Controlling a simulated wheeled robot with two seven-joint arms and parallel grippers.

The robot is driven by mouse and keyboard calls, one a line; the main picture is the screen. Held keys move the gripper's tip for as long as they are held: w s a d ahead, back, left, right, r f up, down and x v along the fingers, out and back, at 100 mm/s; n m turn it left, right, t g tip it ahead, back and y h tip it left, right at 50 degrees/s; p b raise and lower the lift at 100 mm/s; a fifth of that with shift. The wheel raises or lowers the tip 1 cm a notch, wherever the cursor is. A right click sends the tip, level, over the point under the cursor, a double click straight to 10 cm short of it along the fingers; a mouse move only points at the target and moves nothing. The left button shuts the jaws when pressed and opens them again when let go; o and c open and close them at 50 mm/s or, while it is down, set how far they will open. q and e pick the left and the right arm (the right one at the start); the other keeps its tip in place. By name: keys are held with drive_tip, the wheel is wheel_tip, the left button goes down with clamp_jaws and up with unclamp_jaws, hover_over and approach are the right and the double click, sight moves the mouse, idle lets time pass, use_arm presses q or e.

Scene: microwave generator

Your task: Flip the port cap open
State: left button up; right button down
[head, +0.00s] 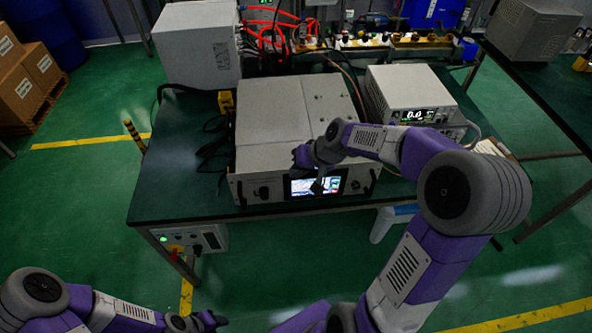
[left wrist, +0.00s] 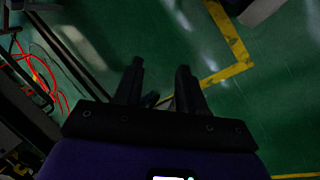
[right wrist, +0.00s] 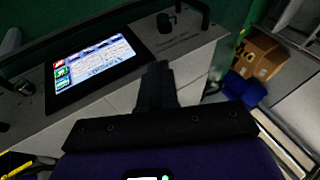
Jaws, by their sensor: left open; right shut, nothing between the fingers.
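The microwave generator (head: 275,120) is a grey box on the dark table, with a lit screen (head: 316,183) in its front panel. A small dark fitting (head: 262,191), apparently the port with its cap, is on the front panel left of the screen. It also shows in the right wrist view (right wrist: 165,22); I cannot tell whether the cap is open. My left gripper (left wrist: 158,80) is open and empty, over the floor.
A second instrument (head: 412,100) with a numeric display stands right of the generator. A white box (head: 198,45) stands behind left. Dark handles (head: 239,193) stick out at the front panel's ends. Cables lie left of the generator. The floor before the table is mostly clear.

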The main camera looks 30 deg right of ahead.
use_arm(q)
drive_tip(key=shift+c, duration=1.1)
clamp_jaws()
use_arm(e)
drive_tip(key=s+a+f+g, duration=0.1)
drive_tip(key=s+a+f, duration=0.15)
drive_tip(key=f, duration=0.45)
drive_tip(key=s+a+f+n+g, duration=0.1)
drive_tip(key=a+f, duration=0.3)
drive_tip(key=f, duration=0.3)
drive_tip(key=s+a+f+g, duration=0.1)
drive_tip(key=a+f, duration=0.3)
drive_tip(key=f, duration=0.3)
drive_tip(key=s+a+f+g, duration=0.1)
drive_tip(key=s+a+f, duration=0.2)
drive_tip(key=s+f, duration=0.2)
drive_tip(key=s+a+f+n+g, duration=0.1)
drive_tip(key=s+a+f, duration=0.3)
drive_tip(key=s, duration=0.3)
drive_tip(key=shift+a+f+y, duration=0.25)
drive_tip(key=shift+f+y, duration=0.15)
drive_tip(key=shift+s, duration=0.1)
